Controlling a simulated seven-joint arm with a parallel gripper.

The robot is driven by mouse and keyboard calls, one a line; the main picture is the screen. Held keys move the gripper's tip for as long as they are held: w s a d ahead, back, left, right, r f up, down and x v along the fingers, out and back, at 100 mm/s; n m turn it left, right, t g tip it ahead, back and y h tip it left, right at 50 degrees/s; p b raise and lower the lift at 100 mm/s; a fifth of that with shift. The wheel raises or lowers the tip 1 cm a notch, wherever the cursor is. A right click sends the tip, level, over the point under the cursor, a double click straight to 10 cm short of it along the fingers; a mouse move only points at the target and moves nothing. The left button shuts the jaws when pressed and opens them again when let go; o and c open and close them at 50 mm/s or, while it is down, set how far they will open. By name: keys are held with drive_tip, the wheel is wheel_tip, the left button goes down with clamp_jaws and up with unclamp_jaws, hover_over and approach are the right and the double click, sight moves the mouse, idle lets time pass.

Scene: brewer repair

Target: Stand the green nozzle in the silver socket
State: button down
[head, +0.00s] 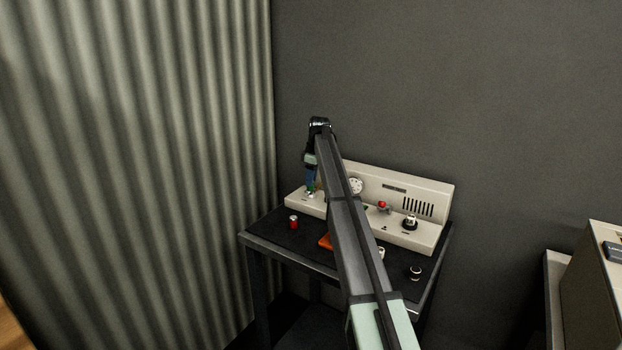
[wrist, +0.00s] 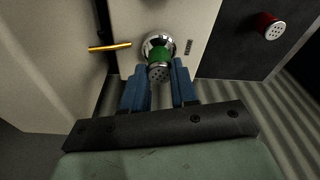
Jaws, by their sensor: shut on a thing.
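The green nozzle (wrist: 159,60) is between the two blue fingers of my gripper (wrist: 160,84) in the wrist view. Its perforated grey end faces the camera. The silver socket (wrist: 151,40) shows as a shiny ring right behind the nozzle's far end, on the cream brewer. The nozzle lines up closely with the socket; I cannot tell whether it is inside it or just above. In the head view my gripper (head: 311,188) is small at the brewer's left end, pointing down, with a bit of green at its tip.
The cream brewer (head: 432,194) stands at the back of a dark table (head: 285,239). A red nozzle (head: 293,222) stands on the table near the left; it also shows in the wrist view (wrist: 270,25). An orange object (head: 326,241) and a small round part (head: 415,272) lie further right. A brass rod (wrist: 110,47) sticks out beside the socket.

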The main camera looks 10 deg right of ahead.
drive_tip(key=shift+f, duration=1)
idle(1.6)
drive_tip(key=shift+c, duration=2)
unclamp_jaws()
drive_tip(key=shift+r, duration=0.1)
drive_tip(key=shift+r, duration=4.05)
